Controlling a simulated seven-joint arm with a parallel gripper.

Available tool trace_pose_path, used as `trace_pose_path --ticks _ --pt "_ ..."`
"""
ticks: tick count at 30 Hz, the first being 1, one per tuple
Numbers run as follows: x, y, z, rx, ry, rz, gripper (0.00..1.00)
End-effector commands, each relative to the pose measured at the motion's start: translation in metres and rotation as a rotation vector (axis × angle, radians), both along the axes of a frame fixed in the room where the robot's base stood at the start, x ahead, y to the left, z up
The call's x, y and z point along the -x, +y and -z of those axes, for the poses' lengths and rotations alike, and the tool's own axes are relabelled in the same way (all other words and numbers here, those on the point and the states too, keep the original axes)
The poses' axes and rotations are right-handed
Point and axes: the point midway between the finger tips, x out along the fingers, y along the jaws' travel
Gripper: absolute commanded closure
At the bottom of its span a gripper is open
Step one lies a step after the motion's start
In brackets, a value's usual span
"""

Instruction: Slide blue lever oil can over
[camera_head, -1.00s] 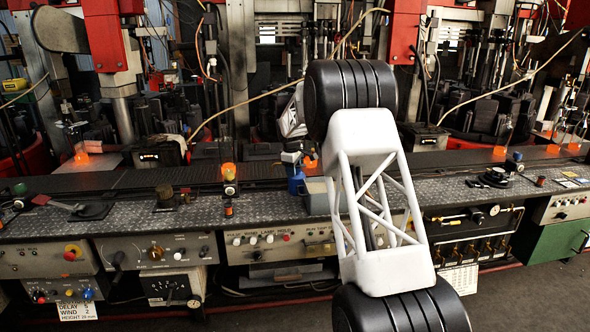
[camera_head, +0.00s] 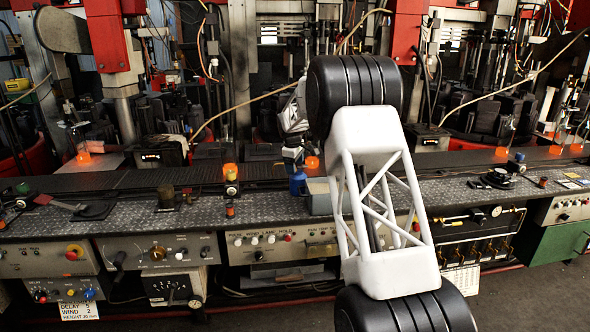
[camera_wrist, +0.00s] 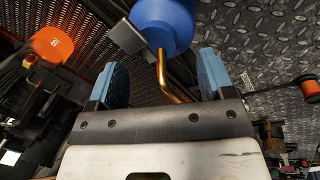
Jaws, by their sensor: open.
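The blue oil can (camera_head: 297,187) stands on the bench's metal top, left of a grey box. In the wrist view the blue can body (camera_wrist: 168,20) is at the top centre, with a brass spout (camera_wrist: 162,72) reaching between my fingers. A grey metal piece (camera_wrist: 128,38), perhaps its lever, is beside the body. My gripper (camera_head: 293,158) is just above the can in the head view. It is open, with the blue finger pads (camera_wrist: 116,84) apart and the spout between them. I cannot tell whether a finger touches the can. My arm and gripper hide part of it.
The grey box (camera_head: 319,200) is close on the can's right. An orange lamp (camera_head: 230,172) stands to the left on the bench. An orange lid-like thing (camera_wrist: 52,46) shows at the wrist view's left. Machinery crowds behind the bench. The metal top (camera_head: 125,215) has clear stretches.

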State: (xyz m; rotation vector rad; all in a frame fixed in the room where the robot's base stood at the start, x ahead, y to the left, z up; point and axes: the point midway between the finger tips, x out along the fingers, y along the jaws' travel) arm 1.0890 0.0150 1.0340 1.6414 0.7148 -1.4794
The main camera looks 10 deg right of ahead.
Motion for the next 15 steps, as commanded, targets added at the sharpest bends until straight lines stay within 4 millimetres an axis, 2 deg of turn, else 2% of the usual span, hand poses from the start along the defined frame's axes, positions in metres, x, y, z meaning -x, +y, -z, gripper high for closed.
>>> trace_pose_path --ticks 9,15 --pt "0.006 0.004 -0.039 0.0 -0.001 0.0 0.25" --pt "0.008 0.006 -0.051 0.0 0.001 0.0 0.25"
